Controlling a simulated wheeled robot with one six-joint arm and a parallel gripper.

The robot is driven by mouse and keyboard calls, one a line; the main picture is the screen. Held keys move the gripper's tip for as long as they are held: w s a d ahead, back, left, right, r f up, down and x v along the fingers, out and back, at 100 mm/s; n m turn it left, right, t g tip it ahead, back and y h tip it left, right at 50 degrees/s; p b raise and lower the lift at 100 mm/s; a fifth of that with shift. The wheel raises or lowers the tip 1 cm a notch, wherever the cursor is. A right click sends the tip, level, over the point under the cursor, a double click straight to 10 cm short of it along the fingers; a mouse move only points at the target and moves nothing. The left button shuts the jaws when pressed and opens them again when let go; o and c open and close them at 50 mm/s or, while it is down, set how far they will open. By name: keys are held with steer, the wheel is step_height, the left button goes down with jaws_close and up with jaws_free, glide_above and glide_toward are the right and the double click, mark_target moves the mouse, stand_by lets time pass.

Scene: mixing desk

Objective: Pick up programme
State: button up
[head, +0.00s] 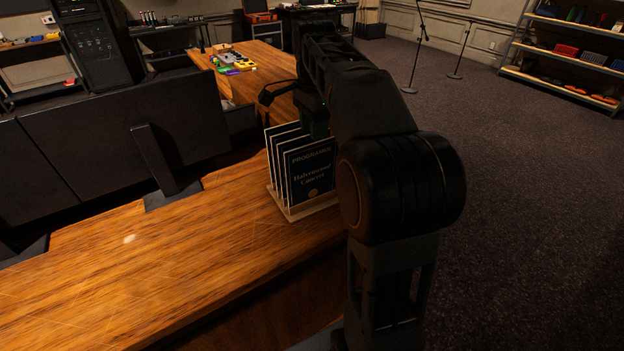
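A dark blue programme (308,172) with pale lettering stands upright in a light-coloured rack (287,213) on the wooden desk. Several pale upright dividers or further booklets stand behind it; I cannot tell which. My gripper (314,128) points down at the top of the rack, over or just behind the programme's upper edge. My arm comes in from the right and covers part of the programme's right side. The fingertips are hidden or too dark to make out, so I cannot tell whether they are open or touch anything.
The wooden desk (130,275) is clear at the front left. Black monitors (140,130) stand left of the rack. Microphone stands (412,60) and a shelf (565,75) stand beyond open carpet on the right.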

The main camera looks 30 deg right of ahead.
mark_target(312, 151)
steer(key=shift+a+f, duration=0.15)
steer(key=shift+f, duration=3.35)
jaws_close()
